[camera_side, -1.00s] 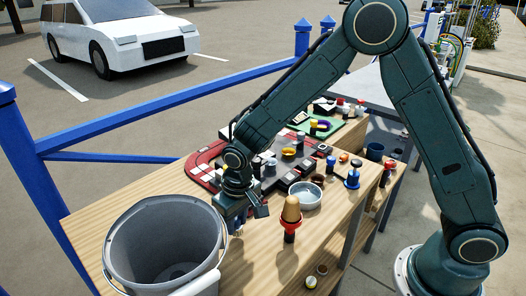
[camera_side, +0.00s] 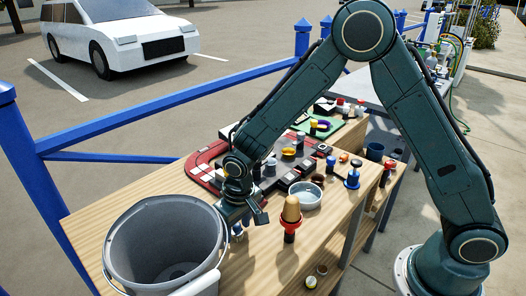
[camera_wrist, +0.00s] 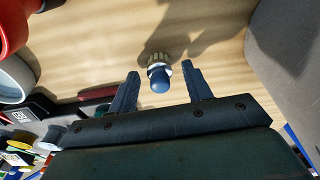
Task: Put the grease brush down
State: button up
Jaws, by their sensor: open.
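The grease brush appears to be the small piece with a blue rounded knob and a pale ribbed collar (camera_wrist: 159,77). It stands on the wooden bench top, knob towards the wrist camera; in the side view it shows just under my gripper (camera_side: 237,231), beside the bucket. My gripper (camera_wrist: 160,72) is open. Its two fingers are on either side of the brush, with a visible gap on both sides. My gripper also shows in the side view (camera_side: 240,214), partly hiding the brush. The lower part of the brush is hard to make out.
A large grey bucket (camera_side: 122,240) stands close on the left. A red stand with a tan rounded top (camera_side: 290,213) and a metal bowl (camera_side: 305,196) are to the right. A red-edged tray (camera_side: 203,175) of small parts lies behind. The front of the bench (camera_side: 262,268) is mostly clear.

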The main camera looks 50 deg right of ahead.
aim_at(241, 234)
jog(key=shift+r, duration=0.15)
notch_tip(241, 234, up, 12)
jog(key=s, duration=0.1)
jog(key=shift+s, duration=0.25)
dwell(0.4)
dwell(0.5)
jog(key=s+d+r+t, duration=0.2)
jog(key=s+d+r, duration=0.7)
jog(key=s+r, duration=0.15)
jog(key=s+d+r+t, duration=0.2)
jog(key=s+d, duration=0.3)
jog(key=s, duration=0.7)
jog(key=shift+r, duration=0.15)
dwell(0.7)
